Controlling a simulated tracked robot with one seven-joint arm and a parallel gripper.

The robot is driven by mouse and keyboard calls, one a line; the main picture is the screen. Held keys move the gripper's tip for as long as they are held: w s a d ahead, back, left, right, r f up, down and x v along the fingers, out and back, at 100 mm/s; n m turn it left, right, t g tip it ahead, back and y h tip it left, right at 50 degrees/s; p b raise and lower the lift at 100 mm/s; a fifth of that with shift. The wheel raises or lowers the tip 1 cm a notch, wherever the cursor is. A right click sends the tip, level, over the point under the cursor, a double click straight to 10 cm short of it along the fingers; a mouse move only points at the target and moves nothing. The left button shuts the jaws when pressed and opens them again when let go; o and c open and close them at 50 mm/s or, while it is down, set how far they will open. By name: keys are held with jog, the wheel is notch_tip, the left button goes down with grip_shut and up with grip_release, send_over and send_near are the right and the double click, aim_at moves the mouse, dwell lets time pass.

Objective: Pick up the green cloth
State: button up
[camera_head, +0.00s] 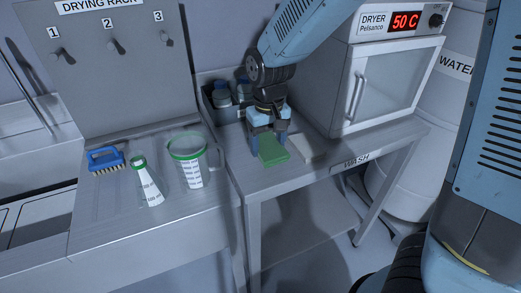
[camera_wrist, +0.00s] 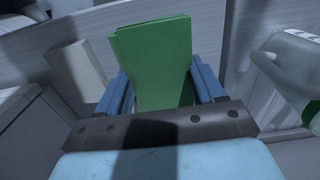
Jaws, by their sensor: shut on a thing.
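The green cloth (camera_head: 272,151) is a folded, flat rectangular pad at the metal wash table, left of the dryer. My gripper (camera_head: 268,140) reaches down from above, and its jaws are shut on the cloth. In the wrist view the green cloth (camera_wrist: 158,60) stands out between the two blue fingers (camera_wrist: 160,92) of my gripper. I cannot tell whether the cloth still touches the table top.
A white block (camera_head: 308,148) lies right of the cloth, close to the dryer (camera_head: 385,80). A dark bin with bottles (camera_head: 222,97) stands behind. Left are a green-rimmed beaker (camera_head: 190,165), a conical flask (camera_head: 149,187) and a blue brush (camera_head: 105,158).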

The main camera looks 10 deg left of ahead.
aim_at(278, 152)
jog(key=d+r, duration=0.1)
jog(key=s+r, duration=0.1)
jog(key=s+d+r, duration=0.1)
jog(key=r, duration=0.1)
jog(key=shift+s+d, duration=0.1)
jog(key=shift+d, duration=0.25)
jog(key=s+d+r, duration=0.3)
jog(key=s+d, duration=0.2)
jog(key=d, duration=0.1)
jog(key=shift+s+d+r, duration=0.2)
jog(key=shift+s+r, duration=0.05)
